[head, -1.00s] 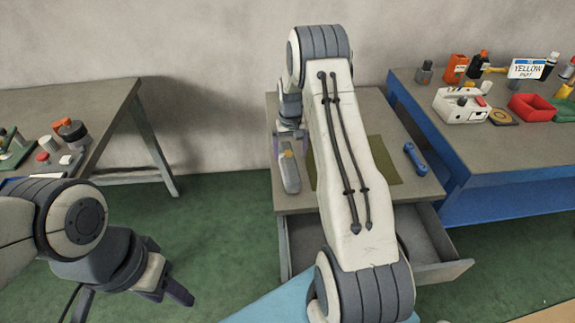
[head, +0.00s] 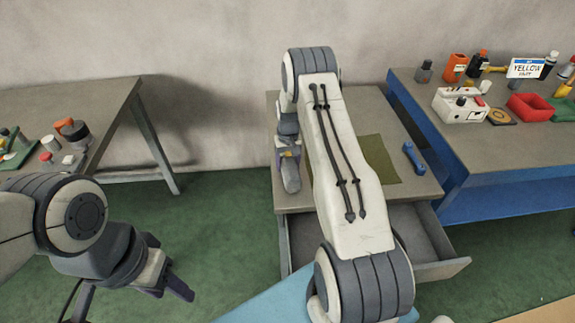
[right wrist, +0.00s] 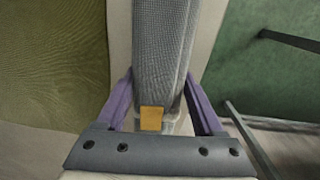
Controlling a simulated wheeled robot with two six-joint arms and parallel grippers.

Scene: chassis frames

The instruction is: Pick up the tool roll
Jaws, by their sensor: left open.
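The tool roll, a long grey textured bundle (head: 291,177), lies on the left part of the small grey table. In the right wrist view the roll (right wrist: 160,50) runs up the middle, with an orange tag near its lower end. My right gripper (head: 289,153) is down at the roll's far end. In the right wrist view its purple fingers (right wrist: 160,80) stand on either side of the roll; whether they press on it is unclear. My left gripper (head: 172,284) is open and empty over the green floor, away from the table.
An olive mat (head: 378,158) and a blue tool (head: 413,158) lie on the small table (head: 420,187), right of the roll. Its drawer (head: 435,262) is open below. A blue bench (head: 480,170) with bins and bottles stands right, and another table (head: 100,105) with small items stands left.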

